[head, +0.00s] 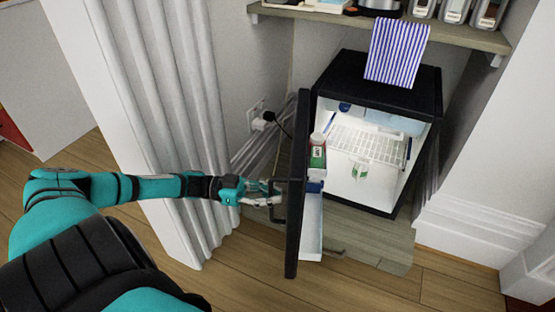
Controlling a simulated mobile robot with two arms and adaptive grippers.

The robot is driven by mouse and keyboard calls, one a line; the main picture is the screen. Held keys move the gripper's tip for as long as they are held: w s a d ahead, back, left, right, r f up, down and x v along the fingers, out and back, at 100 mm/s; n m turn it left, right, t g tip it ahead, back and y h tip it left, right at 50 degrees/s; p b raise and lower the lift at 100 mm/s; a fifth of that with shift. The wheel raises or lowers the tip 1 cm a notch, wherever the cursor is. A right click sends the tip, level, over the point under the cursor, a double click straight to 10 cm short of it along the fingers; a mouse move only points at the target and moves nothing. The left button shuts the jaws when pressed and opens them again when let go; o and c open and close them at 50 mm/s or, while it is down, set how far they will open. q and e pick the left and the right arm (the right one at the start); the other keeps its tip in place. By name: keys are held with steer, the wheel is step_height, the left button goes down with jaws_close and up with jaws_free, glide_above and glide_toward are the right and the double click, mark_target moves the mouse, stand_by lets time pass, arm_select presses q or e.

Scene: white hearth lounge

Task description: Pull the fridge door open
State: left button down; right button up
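The small black fridge (375,78) stands in the alcove with its lit white inside showing. Its door (297,200) stands wide open, swung out to the left and seen nearly edge-on. A dark bracket-shaped handle (274,212) sticks out from the door's outer face. My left gripper (270,194) is at this handle, with its fingers closed around the bar; the fingertips are partly hidden by it. My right gripper is not in view.
A bottle (317,155) sits in the door rack, and a small carton (360,170) is inside the fridge. A striped cloth (397,52) hangs from the shelf (460,37) above. A white curtain (165,110) hangs beside my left arm. Wooden floor is clear in front.

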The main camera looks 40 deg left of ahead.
arm_select(q)
steer(key=shift+s+a, duration=0.15)
steer(key=shift+a, duration=0.1)
steer(key=c, duration=2)
jaws_free()
steer(key=o, duration=0.7)
steer(key=shift+c, duration=0.2)
step_height(320, 180, up, 10)
steer(key=shift+c, duration=0.2)
